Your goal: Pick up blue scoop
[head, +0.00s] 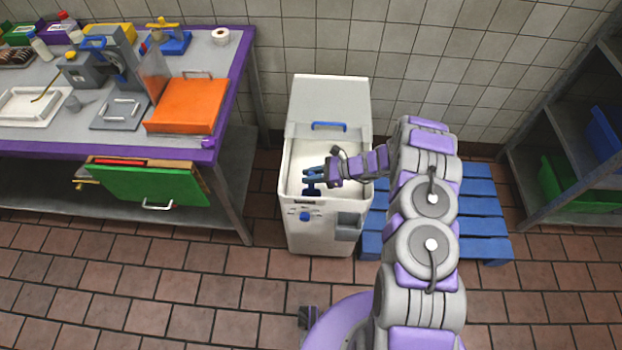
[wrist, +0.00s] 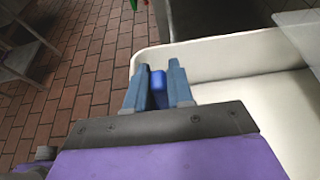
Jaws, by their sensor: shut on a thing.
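My gripper (head: 309,177) reaches over the left part of the white bin's open top. In the wrist view its two blue-grey fingers (wrist: 158,82) are shut on the blue scoop (wrist: 157,89), whose handle shows as a bright blue bar between them. In the head view a dark blue part, apparently the scoop (head: 311,191), shows just below the fingers. The rest of the scoop is hidden by my gripper or too small to make out. The white bin (head: 281,190) stands upright; its rim (wrist: 225,42) also shows in the wrist view.
The bin's lid has a blue handle (head: 329,126); a blue knob (head: 305,216) is on its front. A blue pallet (head: 480,215) lies right, near a dark shelf (head: 530,165). The front floor is clear.

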